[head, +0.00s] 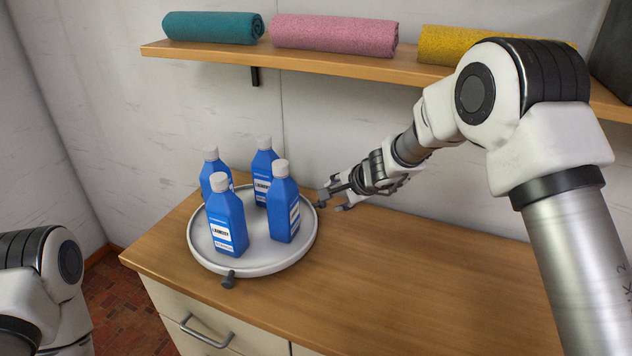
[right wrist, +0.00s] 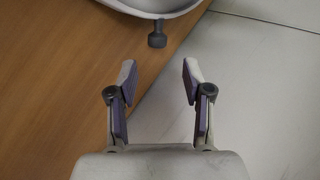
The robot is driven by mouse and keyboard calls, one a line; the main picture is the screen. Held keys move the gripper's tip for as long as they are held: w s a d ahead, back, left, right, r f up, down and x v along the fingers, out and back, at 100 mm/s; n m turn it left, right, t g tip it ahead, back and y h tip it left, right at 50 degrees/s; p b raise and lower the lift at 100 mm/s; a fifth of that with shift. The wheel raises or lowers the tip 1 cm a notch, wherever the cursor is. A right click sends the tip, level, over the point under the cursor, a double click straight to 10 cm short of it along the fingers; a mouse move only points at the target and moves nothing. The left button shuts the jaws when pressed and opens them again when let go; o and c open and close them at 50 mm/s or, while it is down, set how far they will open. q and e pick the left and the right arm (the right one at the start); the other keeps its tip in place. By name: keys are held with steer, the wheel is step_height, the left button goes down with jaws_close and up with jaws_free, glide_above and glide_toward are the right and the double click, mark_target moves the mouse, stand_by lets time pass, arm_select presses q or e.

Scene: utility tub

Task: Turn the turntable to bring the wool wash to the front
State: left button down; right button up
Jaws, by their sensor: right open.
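The white round turntable (head: 252,268) sits on the wooden counter and carries several blue bottles with white caps. The front bottle (head: 227,225) faces forward with a white label. Another bottle (head: 283,205) stands to its right, and two more (head: 264,170) (head: 213,172) stand behind. The label print is too small to tell which is the wool wash. A dark knob (head: 228,280) is on the turntable's front rim. My right gripper (head: 331,194) is open and empty at the turntable's right side. In the right wrist view, a rim knob (right wrist: 157,36) lies just beyond the open fingertips (right wrist: 157,76), apart from them.
The wall stands close behind the turntable and my right gripper. A shelf (head: 215,53) above holds rolled teal (head: 213,27), pink (head: 334,36) and yellow (head: 445,45) towels. The counter (head: 390,285) is clear to the right. A drawer handle (head: 205,332) is below the front edge.

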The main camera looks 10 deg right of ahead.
steer(key=shift+w, duration=0.1)
steer(key=shift+a+f+p, duration=0.4)
steer(key=shift+a+p, duration=0.1)
steer(key=shift+p, duration=0.2)
steer(key=p+x, duration=0.1)
steer(key=x, duration=0.4)
steer(key=shift+d+f, duration=0.2)
steer(key=shift+s+r, duration=0.2)
steer(key=shift+r, duration=0.1)
arm_select(q)
steer(key=r, duration=0.1)
steer(key=s+r, duration=0.1)
steer(key=r, duration=0.1)
steer(key=shift+s, duration=0.25)
arm_select(e)
steer(key=shift+f, duration=0.1)
jaws_close()
